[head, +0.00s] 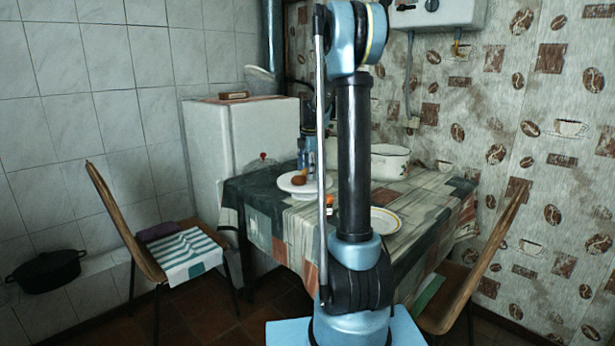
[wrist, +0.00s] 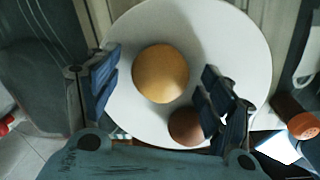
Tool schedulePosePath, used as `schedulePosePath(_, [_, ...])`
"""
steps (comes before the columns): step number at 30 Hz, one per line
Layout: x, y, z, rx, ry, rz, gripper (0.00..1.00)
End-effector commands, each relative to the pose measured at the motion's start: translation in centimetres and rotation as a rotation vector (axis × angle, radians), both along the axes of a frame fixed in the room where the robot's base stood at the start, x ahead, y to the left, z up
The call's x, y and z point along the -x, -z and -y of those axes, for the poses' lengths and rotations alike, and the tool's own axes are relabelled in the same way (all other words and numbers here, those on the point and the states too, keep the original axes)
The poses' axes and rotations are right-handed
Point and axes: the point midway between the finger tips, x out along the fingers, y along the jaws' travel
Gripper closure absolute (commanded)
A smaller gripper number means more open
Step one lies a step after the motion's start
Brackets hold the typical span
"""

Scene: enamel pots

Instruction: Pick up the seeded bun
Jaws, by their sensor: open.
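A round golden bun (wrist: 160,73) lies on a white plate (wrist: 245,50) in the wrist view; I cannot make out seeds on it. A smaller brown round thing (wrist: 186,127) lies beside it on the plate, close to the right finger, which partly covers it. My gripper (wrist: 161,65) is open, with one blue finger on each side of the bun and a gap on both sides. In the head view the plate (head: 287,185) stands on the table with a brown round thing (head: 299,180) on it. My gripper (head: 303,158) shows just above, partly behind my arm.
The table (head: 262,218) has a patterned cloth. A white pot (head: 390,163) stands at its back right, and a rimmed plate (head: 384,221) nearer the front. An orange-topped thing (wrist: 303,126) stands right of the plate. Chairs (head: 128,225) flank the table.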

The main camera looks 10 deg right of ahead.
Motion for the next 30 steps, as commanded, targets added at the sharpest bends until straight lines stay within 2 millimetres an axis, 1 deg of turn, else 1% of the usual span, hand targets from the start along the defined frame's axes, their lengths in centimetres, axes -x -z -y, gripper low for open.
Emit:
schedulePosePath(1, [0.0, 0.0, 0.0, 0.0, 0.0, 0.0, 0.26])
schedulePosePath(2, [0.0, 0.0, 0.0, 0.0, 0.0, 0.0, 0.29])
schedulePosePath(3, [0.0, 0.0, 0.0, 0.0, 0.0, 0.0, 0.38])
schedulePosePath(5, [0.0, 0.0, 0.0, 0.0, 0.0, 0.0, 0.5])
schedulePosePath(6, [0.0, 0.0, 0.0, 0.0, 0.0, 0.0, 0.59])
schedulePosePath(7, [0.0, 0.0, 0.0, 0.0, 0.0, 0.0, 0.64])
schedulePosePath(17, [0.0, -0.1, 0.1, 0.0, 0.001, 0.0, 0.64])
schedulePosePath(20, [0.0, -0.4, 0.1, 0.0, 0.001, 0.0, 0.64])
schedulePosePath(23, [0.0, -1.4, 0.1, 0.0, 0.001, 0.0, 0.64])
schedulePosePath(30, [0.0, -5.6, 0.1, 0.0, 0.001, 0.0, 0.64])
